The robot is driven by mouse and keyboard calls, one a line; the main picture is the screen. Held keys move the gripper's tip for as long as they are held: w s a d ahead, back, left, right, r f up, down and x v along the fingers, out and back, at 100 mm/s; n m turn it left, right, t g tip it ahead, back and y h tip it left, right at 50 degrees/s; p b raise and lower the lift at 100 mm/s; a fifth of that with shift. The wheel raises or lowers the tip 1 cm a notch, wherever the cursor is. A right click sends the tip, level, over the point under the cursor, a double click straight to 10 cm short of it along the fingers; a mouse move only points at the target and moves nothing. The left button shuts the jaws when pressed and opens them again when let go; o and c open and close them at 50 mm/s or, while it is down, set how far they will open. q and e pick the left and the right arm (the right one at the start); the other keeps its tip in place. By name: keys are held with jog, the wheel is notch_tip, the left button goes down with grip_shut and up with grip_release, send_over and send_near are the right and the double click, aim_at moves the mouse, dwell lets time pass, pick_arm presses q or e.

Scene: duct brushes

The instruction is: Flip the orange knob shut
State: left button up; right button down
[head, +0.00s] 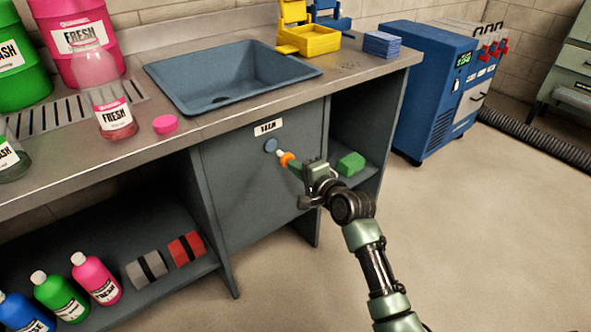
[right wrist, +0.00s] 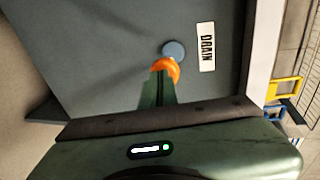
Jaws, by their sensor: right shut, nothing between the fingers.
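The orange knob (head: 286,158) sticks out from a round blue-grey base (head: 271,146) on the grey cabinet front below the sink. In the right wrist view the orange knob (right wrist: 167,68) shows just beyond my fingertips, its lower part covered by them. My right gripper (head: 296,168) is shut and empty, with its green fingertips at the knob. They look close to or touching it; I cannot tell which. The right wrist view shows the shut fingers (right wrist: 158,84) from behind. My left gripper is not in view.
A label reading "DRAIN" (right wrist: 207,47) is on the panel beside the knob. The blue sink (head: 225,75) is set in the counter above. A green block (head: 351,163) lies on the open shelf right of the panel. Bottles (head: 96,279) stand on the lower left shelf.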

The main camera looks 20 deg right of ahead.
aim_at(287, 160)
jog(key=shift+w, duration=0.1)
jog(key=w, duration=0.1)
jog(key=w+a, duration=0.1)
jog(key=w, duration=0.2)
jog(key=shift+a, duration=0.3)
jog(key=shift+r, duration=0.15)
pick_arm(q)
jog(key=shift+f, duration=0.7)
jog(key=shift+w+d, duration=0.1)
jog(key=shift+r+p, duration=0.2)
jog(key=shift+p, duration=0.1)
